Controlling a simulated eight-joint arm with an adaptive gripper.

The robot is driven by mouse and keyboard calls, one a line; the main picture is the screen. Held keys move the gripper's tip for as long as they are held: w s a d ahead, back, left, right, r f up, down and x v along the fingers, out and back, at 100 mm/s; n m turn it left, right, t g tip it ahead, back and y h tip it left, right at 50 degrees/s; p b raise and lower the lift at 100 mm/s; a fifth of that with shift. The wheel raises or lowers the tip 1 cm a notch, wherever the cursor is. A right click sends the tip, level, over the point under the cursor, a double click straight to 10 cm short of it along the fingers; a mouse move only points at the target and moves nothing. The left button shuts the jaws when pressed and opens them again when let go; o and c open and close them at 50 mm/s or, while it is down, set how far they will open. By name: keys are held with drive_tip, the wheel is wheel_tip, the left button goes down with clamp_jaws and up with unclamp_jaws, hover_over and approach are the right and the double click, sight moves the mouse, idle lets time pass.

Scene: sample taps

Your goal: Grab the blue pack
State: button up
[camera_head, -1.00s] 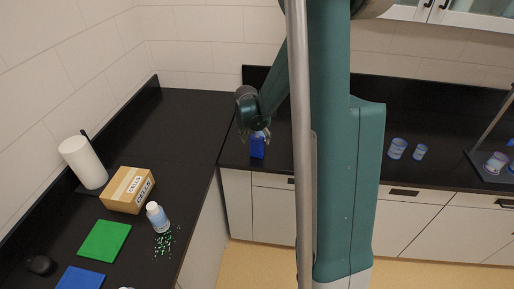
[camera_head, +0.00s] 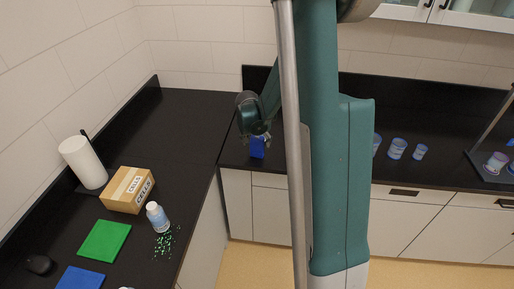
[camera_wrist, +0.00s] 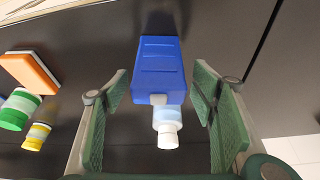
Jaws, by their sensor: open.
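The blue pack (camera_head: 257,149) stands on the black counter near its front edge, just below my gripper (camera_head: 257,133) in the head view. In the wrist view the blue pack (camera_wrist: 160,68) lies ahead between the two green finger pads of my gripper (camera_wrist: 168,100). The fingers are spread wide, with a gap on each side of the pack, and hold nothing. A small white-capped bottle (camera_wrist: 167,128) shows between the fingers, overlapping the pack's near end; whether they touch I cannot tell.
In the wrist view an orange block (camera_wrist: 30,72), a green-and-white bottle (camera_wrist: 18,108) and a yellow-banded bottle (camera_wrist: 37,136) are left of my gripper. In the head view a cardboard box (camera_head: 128,190) and a white bottle (camera_head: 157,216) with spilled pellets are on the left counter.

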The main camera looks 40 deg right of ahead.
sight(258, 145)
drive_tip(key=shift+x, duration=2.45)
drive_tip(key=shift+s, duration=0.15)
drive_tip(key=c, duration=1.1)
